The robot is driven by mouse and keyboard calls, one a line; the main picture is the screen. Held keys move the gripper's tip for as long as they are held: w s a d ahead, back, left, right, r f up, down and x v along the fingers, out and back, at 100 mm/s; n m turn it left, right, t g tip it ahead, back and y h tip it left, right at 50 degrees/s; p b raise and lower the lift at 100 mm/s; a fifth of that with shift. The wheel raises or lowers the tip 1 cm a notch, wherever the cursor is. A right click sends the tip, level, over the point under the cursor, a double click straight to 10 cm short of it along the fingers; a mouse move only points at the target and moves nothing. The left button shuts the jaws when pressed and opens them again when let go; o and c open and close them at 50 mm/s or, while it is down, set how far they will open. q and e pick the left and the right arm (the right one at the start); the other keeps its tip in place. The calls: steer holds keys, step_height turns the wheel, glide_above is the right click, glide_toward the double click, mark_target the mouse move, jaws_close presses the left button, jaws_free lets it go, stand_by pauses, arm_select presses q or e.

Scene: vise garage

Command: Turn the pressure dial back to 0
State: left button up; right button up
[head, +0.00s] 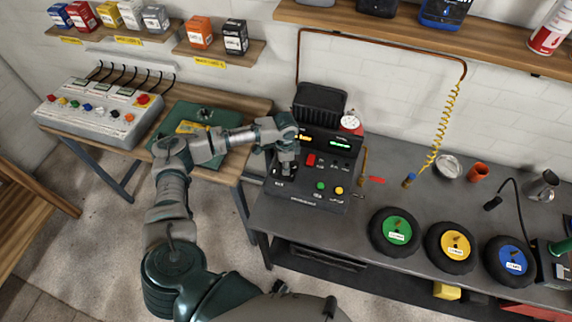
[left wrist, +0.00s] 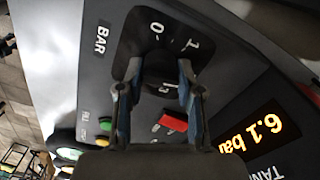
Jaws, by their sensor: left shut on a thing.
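The pressure dial (left wrist: 160,68) is a dark knob on a black plate marked BAR, with 0 and 1 visible in the left wrist view. My left gripper (left wrist: 159,78) is shut on the dial, one finger on each side. The fingers hide much of the knob, so I cannot tell where it points. In the head view my left gripper (head: 286,162) reaches down to the left part of the black control unit (head: 320,197). The orange display (left wrist: 262,128) reads 6.1 bar. My right gripper is not in view.
A red switch (head: 310,160), a green button (head: 320,186) and a yellow button (head: 339,190) sit close by on the panel. A gauge (head: 350,122) stands on the unit. Wheels with green, yellow and blue hubs lie on the grey workbench (head: 365,222) to the right.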

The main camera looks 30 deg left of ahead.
arm_select(q)
steer(key=shift+a+r, duration=0.1)
steer(key=shift+a, duration=0.1)
steer(key=o, duration=1.2)
steer(key=shift+c, duration=0.2)
steer(key=shift+a, duration=0.1)
step_height(320, 180, up, 12)
steer(key=shift+a, duration=0.1)
